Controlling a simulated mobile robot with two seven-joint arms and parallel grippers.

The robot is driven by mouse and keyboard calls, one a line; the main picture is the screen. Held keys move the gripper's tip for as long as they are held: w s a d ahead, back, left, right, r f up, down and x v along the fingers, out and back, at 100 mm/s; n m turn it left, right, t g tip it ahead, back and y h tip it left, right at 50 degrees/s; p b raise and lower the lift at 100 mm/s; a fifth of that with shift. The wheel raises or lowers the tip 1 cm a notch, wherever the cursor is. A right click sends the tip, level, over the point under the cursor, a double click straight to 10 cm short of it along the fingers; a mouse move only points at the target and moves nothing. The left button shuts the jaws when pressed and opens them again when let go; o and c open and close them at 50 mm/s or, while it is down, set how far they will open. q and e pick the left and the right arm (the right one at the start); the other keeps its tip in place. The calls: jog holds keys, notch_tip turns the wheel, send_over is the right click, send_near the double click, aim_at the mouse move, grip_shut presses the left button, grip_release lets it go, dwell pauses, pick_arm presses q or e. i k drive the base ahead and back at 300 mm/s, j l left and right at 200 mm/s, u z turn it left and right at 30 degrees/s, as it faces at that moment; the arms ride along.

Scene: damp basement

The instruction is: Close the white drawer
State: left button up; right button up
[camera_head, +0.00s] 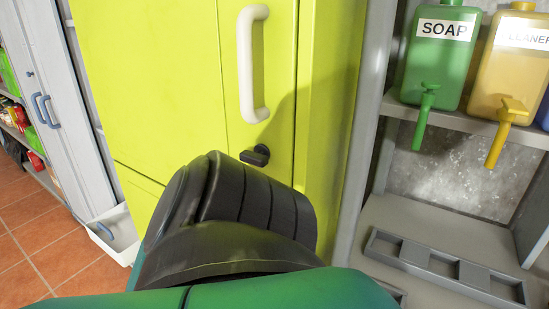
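A low white open-topped box (122,244), perhaps the white drawer, juts out near the floor at the left, beside the yellow-green cabinet. Its right part is hidden behind the cabinet and my arm, so I cannot tell how far it is pulled out. My dark and green arm fills the lower middle of the view, in front of the cabinet. No gripper fingers show, so neither gripper is in view.
The tall yellow-green cabinet (150,80) has a white handle (244,65) and a black knob (256,155). Green soap (437,65) and yellow cleaner (507,75) dispensers stand on a grey shelf at right. Grey lockers (60,100) stand left; tiled floor (40,240) is clear.

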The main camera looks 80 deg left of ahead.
aim_at(114, 231)
jog(key=u, duration=3.75)
jog(key=z, duration=0.8)
jog(key=i+j+z, duration=0.15)
jog(key=j+z, duration=0.95)
jog(key=j, duration=0.65)
jog(key=j+z, duration=0.1)
jog(key=j, duration=1.65)
